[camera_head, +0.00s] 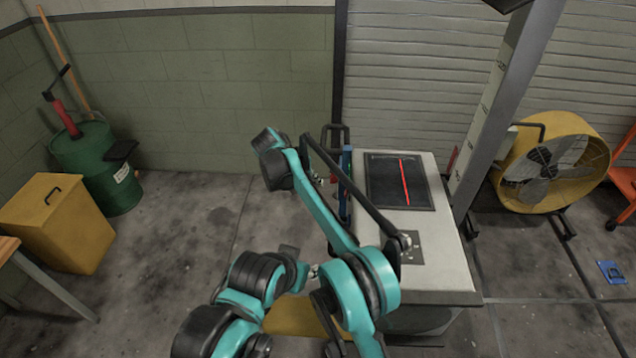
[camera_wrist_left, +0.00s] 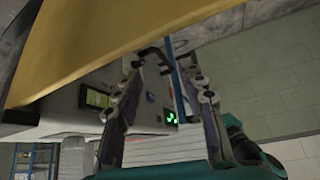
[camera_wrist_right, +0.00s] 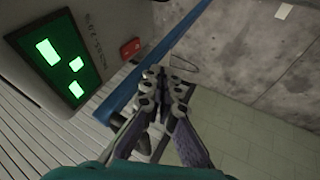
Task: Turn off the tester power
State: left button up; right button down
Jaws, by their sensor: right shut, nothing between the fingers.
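The tester is a pale grey cabinet (camera_head: 440,250) with a dark screen crossed by a red line on its top. In the right wrist view, its side carries a dark green panel (camera_wrist_right: 46,70) with lit green squares and a small red switch (camera_wrist_right: 130,48) beside dark lettering. My right gripper (camera_wrist_right: 163,74) is shut and empty, just off the cabinet's side, to the right of and below the red switch in that view and apart from it. In the head view it is partly hidden near the cabinet's left side.
A blue bar (camera_wrist_right: 150,72) runs along the cabinet beside my right gripper. A yellow surface (camera_wrist_left: 90,35) is close above my left gripper in its wrist view. A yellow fan (camera_head: 545,160) stands at the right, and a green drum (camera_head: 100,170) and yellow bin (camera_head: 60,225) at the left.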

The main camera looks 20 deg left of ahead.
aim_at(346, 190)
jog(key=w+d+f+b, duration=0.3)
jog(key=w+d+f, duration=0.1)
jog(key=d+f, duration=0.2)
jog(key=shift+w, duration=0.1)
